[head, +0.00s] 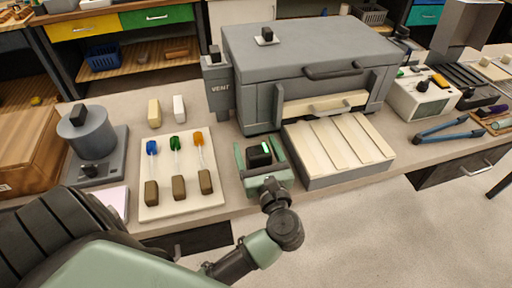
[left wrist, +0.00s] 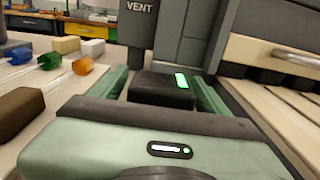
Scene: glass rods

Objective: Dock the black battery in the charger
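The black battery (head: 259,155), a dark block with a lit green strip on top, stands on the bench in front of the grey oven. It also shows in the left wrist view (left wrist: 160,92). My left gripper (head: 259,158) is low at the bench edge with its green fingers spread wide, one on each side of the battery. I see no clear grip on it. Its fingers also show in the left wrist view (left wrist: 163,88). My right gripper is not in view. I cannot tell for sure which thing is the charger; a white box with a black knob (head: 423,98) stands at the right.
The grey oven (head: 300,60) and vent post (head: 218,88) rise behind the battery. A slatted tray (head: 340,148) is close on the right. A pale board (head: 180,205) with several glass rods lies on the left. Blue-handled pliers (head: 445,132) lie farther right.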

